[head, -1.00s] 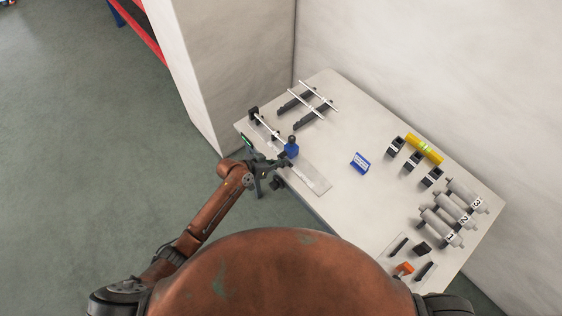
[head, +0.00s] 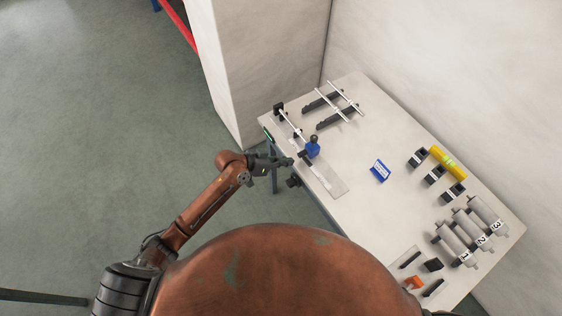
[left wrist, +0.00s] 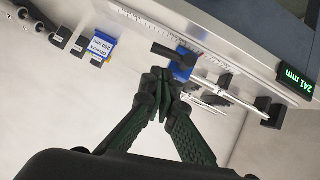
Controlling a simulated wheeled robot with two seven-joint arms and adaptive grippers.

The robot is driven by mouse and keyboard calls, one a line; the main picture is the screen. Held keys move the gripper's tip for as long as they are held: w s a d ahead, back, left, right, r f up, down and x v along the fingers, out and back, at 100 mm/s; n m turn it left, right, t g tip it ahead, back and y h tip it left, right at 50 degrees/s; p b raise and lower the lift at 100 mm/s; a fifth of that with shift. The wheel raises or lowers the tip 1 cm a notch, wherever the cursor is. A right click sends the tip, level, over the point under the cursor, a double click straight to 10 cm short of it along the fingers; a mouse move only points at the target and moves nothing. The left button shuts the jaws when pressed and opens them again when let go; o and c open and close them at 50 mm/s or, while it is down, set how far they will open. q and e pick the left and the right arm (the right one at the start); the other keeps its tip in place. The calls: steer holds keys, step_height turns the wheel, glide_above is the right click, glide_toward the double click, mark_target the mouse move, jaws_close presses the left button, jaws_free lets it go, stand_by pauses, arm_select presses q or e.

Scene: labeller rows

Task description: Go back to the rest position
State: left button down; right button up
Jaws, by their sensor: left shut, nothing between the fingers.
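My left gripper (head: 289,162) is shut and empty, at the left edge of the table (head: 385,135) in the head view. In the left wrist view its dark green fingers (left wrist: 160,90) are together, with the blue slider (left wrist: 185,64) of the measuring rail beyond them. In the head view the blue slider (head: 313,149) stands on the rail plate (head: 327,180), a little right of my fingertips and apart from them. My right gripper is not in view.
A green display (left wrist: 294,75) reads 241 mm. A blue sign (head: 380,170), a yellow tube (head: 448,162), black blocks and grey numbered rollers (head: 487,215) stand on the table. An orange-handled tool (head: 412,282) lies near the front. Walls rise behind; open floor lies left.

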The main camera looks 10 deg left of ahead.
arm_select(q)
steer(key=a+f+n+t+y+b, duration=0.1)
steer(key=a+f+n+y+b, duration=0.1)
steer(key=a+f, duration=0.6)
steer(key=a+f+n+y+b, duration=0.2)
steer(key=a+f, duration=0.4)
steer(key=f, duration=0.5)
steer(key=s+a+f+n+y+b, duration=0.1)
steer(key=s+a+f, duration=0.4)
steer(key=f, duration=0.5)
steer(key=s+a+f+n+y+b, duration=0.1)
steer(key=s+a+f+y+b, duration=0.1)
steer(key=s+a+f, duration=0.55)
steer(key=s+a+f+n+g+y+b, duration=0.1)
steer(key=s+a+f+g+y+b, duration=0.15)
steer(key=s+f, duration=1.4)
steer(key=s+f+g+b, duration=0.1)
steer(key=s+f, duration=0.4)
steer(key=s, duration=0.7)
steer(key=s+f+g+b, duration=0.2)
steer(key=s+f, duration=0.4)
steer(key=s, duration=0.6)
steer(key=shift+s+d, duration=0.15)
steer(key=shift+d, duration=0.25)
steer(key=shift+f+g, duration=0.1)
steer(key=shift+g, duration=0.15)
